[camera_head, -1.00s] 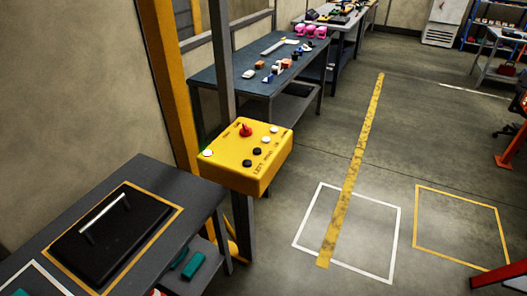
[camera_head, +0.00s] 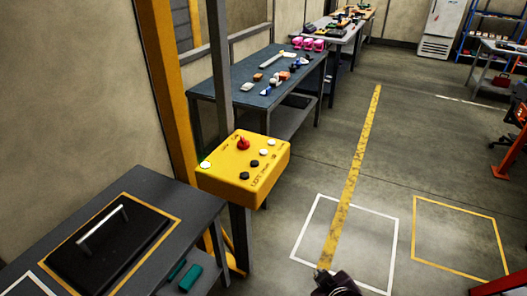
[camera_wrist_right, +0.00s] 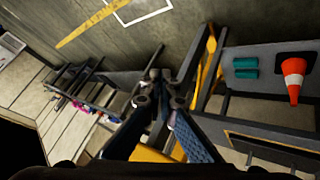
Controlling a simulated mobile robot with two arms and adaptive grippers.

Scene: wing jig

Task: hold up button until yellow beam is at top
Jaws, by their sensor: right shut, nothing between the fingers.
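A yellow control box (camera_head: 226,178) is mounted on a dark post in the head view. Its top carries a red knob (camera_head: 243,143), white buttons (camera_head: 271,142) and black buttons (camera_head: 245,175); the labels are too small to read reliably. A white button with a green rim (camera_head: 205,165) sits at its left corner. My right gripper (camera_head: 321,272) is at the bottom edge of the head view, right of and apart from the box. In the wrist view its fingers (camera_wrist_right: 157,74) are shut and empty. My left gripper is not in view.
A grey table (camera_head: 190,212) with a black handled lid (camera_head: 110,245) stands at the left. A yellow post (camera_head: 163,90) rises behind the box. A blue-topped bench (camera_head: 225,98) stands beyond. The wrist view shows an orange cone (camera_wrist_right: 294,78).

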